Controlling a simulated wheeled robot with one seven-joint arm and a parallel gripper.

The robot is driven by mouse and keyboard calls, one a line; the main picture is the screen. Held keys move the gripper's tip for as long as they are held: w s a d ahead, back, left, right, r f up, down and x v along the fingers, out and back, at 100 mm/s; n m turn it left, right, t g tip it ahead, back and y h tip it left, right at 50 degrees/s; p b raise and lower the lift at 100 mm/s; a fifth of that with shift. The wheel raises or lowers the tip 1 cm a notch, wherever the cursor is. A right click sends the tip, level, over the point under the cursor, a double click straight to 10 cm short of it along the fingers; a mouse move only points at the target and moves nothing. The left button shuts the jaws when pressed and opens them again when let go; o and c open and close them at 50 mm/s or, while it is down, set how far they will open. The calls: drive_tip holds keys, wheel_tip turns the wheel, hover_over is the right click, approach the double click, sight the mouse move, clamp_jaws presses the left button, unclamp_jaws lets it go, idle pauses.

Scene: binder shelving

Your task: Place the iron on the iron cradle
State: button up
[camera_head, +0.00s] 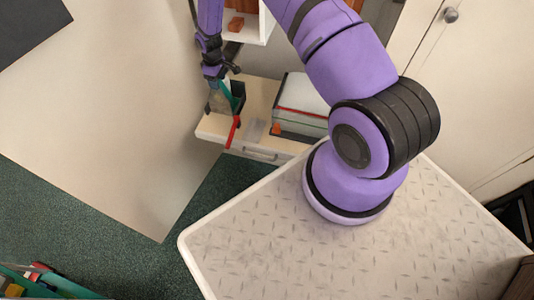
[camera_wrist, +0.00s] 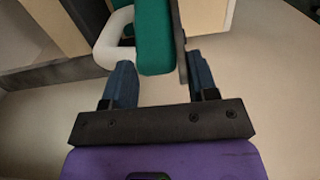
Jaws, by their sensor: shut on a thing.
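My gripper (camera_wrist: 160,82) shows its two blue fingers either side of a green body with a white looped handle and a dark flat plate, which I take to be the iron (camera_wrist: 153,40). It is shut on this iron. In the camera_head view my gripper (camera_head: 217,82) is small and points down over the left end of a cream drawer unit. The green and dark iron (camera_head: 226,92) shows there, upright and partly hidden. A red strip (camera_head: 234,132) is just below it. I cannot pick out the iron cradle for certain.
The cream drawer unit (camera_head: 262,140) carries a stack of boxes or binders (camera_head: 300,105) to the right of the gripper. A white shelf (camera_head: 255,28) with an orange-brown block (camera_head: 236,23) is behind. Green carpet (camera_head: 120,215) and a pale panel (camera_head: 110,120) lie at left.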

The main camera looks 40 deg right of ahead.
drive_tip(key=shift+f, duration=0.3)
idle(0.5)
drive_tip(key=o, duration=1.4)
drive_tip(key=shift+r, duration=3.45)
drive_tip(key=shift+r, duration=0.15)
